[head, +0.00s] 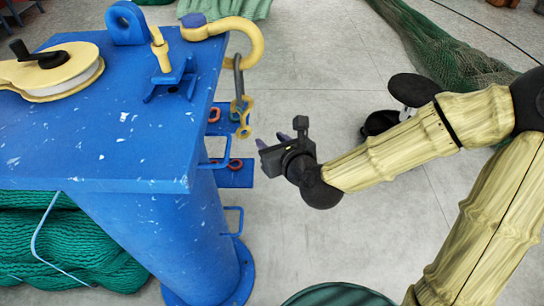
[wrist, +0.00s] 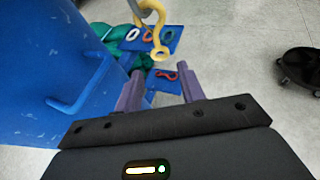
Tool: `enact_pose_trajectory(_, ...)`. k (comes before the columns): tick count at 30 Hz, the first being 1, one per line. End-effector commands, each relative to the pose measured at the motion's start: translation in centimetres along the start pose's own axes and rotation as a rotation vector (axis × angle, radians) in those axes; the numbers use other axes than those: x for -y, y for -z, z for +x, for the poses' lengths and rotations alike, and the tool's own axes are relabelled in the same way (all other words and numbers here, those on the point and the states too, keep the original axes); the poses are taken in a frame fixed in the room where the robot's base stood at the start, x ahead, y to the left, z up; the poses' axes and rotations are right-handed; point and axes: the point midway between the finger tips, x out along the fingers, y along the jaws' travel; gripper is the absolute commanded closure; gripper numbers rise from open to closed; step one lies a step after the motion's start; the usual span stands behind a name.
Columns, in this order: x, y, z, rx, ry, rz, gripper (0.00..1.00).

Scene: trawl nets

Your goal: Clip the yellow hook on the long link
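A thick yellow curved arm (head: 252,32) reaches over the right edge of the blue stand's top. A long grey link (head: 238,76) hangs from its end; its lower part shows in the wrist view (wrist: 146,7). A small yellow hook (head: 243,130) with a round eye at the bottom is at the link's lower end. It also shows in the wrist view (wrist: 159,53), eye downward. They look in contact, but I cannot tell how the hook is seated. My gripper (head: 272,142) is open and empty, below and right of the hook. Its purple fingers (wrist: 160,88) stand apart.
The blue stand (head: 110,140) fills the left, with blue rungs (head: 233,208) on its side. Small blue shelves (head: 236,180) carry red and other coloured links. Green netting lies below left. A black wheeled thing (wrist: 300,68) stands on the floor. Open floor lies between stand and arm.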

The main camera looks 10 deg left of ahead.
Motion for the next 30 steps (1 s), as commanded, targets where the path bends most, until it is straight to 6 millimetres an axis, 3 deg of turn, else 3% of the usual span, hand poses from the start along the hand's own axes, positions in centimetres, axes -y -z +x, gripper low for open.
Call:
enact_pose_trajectory(7, -0.5, 1.1, -0.6, -0.010, 0.000, -0.012, 0.61)
enact_pose_trajectory(30, -0.7, 1.7, -0.8, -0.038, -0.005, -0.067, 0.61)
